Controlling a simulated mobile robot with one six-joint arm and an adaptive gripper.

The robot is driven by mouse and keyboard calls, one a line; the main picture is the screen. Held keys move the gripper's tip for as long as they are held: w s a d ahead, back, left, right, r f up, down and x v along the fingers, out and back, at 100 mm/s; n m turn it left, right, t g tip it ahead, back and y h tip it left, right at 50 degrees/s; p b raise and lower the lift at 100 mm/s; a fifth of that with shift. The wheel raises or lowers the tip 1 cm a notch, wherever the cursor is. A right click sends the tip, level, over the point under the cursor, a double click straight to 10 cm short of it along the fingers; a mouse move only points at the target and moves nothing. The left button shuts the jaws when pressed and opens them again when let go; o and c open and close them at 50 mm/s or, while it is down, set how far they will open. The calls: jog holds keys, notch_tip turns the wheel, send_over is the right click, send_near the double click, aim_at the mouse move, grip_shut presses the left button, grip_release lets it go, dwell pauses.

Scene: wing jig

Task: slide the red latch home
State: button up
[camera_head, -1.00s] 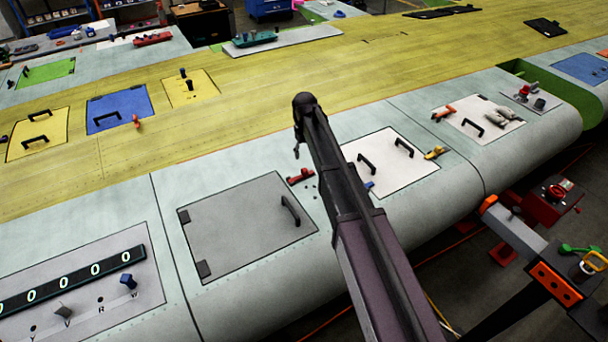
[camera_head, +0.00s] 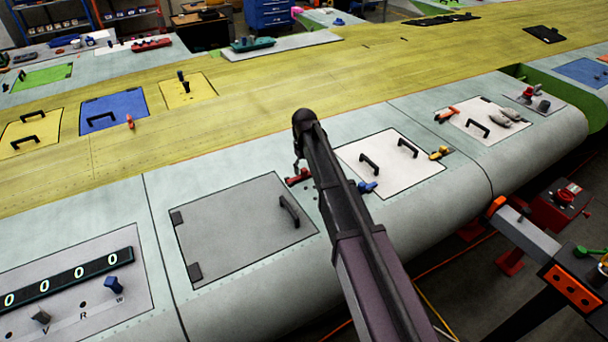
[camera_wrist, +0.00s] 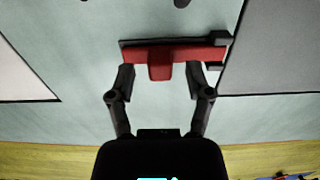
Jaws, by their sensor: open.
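The red latch (camera_head: 298,178) sits on the pale wing skin beside the far right corner of the grey hatch panel (camera_head: 240,235). In the wrist view the latch (camera_wrist: 160,68) is a red bar with a red tab at its middle and a black strip along one edge. My gripper (camera_wrist: 159,78) is open, with one finger on each side of the tab and gaps between. Whether the fingertips touch the bar is unclear. In the head view my gripper (camera_head: 298,166) is just above the latch, partly hidden by my arm.
A blue latch (camera_head: 367,187) sits right of my arm, by the white hatch panel (camera_head: 390,165). A black handle (camera_head: 289,211) stands up from the grey hatch near the red latch. Bare wing skin lies around the latch.

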jog(key=shift+f+b, duration=0.3)
jog(key=shift+f, duration=0.2)
grip_shut()
